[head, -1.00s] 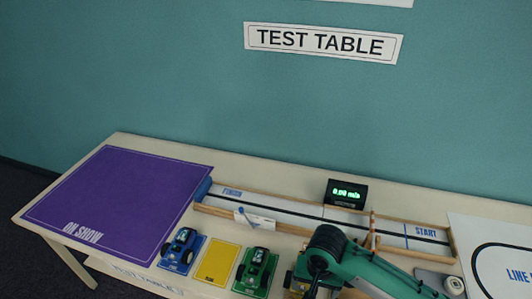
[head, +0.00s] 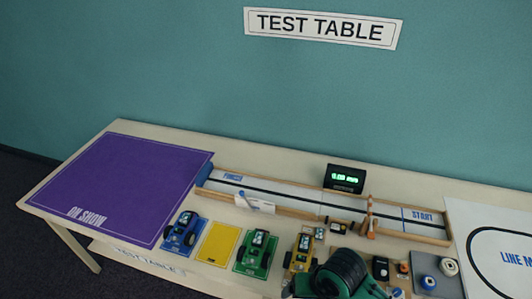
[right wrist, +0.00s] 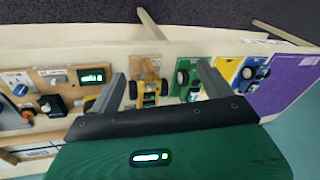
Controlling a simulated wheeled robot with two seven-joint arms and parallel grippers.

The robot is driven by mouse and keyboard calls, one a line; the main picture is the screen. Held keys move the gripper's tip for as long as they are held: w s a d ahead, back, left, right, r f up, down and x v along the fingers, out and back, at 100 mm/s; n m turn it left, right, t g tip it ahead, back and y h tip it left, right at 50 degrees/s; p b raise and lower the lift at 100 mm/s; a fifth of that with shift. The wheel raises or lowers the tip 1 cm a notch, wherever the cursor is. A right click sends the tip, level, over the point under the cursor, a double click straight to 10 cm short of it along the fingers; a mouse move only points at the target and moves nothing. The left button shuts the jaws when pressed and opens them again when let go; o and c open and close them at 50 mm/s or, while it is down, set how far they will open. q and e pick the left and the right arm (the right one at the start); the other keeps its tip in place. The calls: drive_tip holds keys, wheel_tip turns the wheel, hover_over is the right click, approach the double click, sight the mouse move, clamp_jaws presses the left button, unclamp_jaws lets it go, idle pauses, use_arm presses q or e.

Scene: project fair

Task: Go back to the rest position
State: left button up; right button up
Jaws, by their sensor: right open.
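My right arm's green gripper body (head: 340,275) shows at the bottom of the head view, at the table's front side. In the right wrist view the right gripper (right wrist: 162,74) is open, with its two grey fingers apart and nothing held between them. Beyond the fingers a yellow car (right wrist: 150,88) stands on the table; it also shows in the head view (head: 300,252), just left of my right arm. My left gripper is in neither view.
On the table (head: 137,131) stand a blue car (head: 181,236), a green car (head: 257,250), a yellow card (head: 218,242), a purple mat (head: 120,190), a test track (head: 285,205) and a lit display (head: 345,178). Small parts lie right of my right arm. The purple mat is empty.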

drive_tip(key=s+d+f+n+t+h, duration=0.1)
drive_tip(key=s+d+n+t+h, duration=0.15)
drive_tip(key=s+d, duration=0.9)
wheel_tip(320, 180, down, 32)
drive_tip(key=d+g, duration=0.2)
drive_tip(key=s+d+f+g, duration=0.1)
drive_tip(key=s+d+f, duration=0.2)
drive_tip(key=s+f, duration=1.5)
drive_tip(key=shift+s+f, duration=0.2)
drive_tip(key=shift+s, duration=0.15)
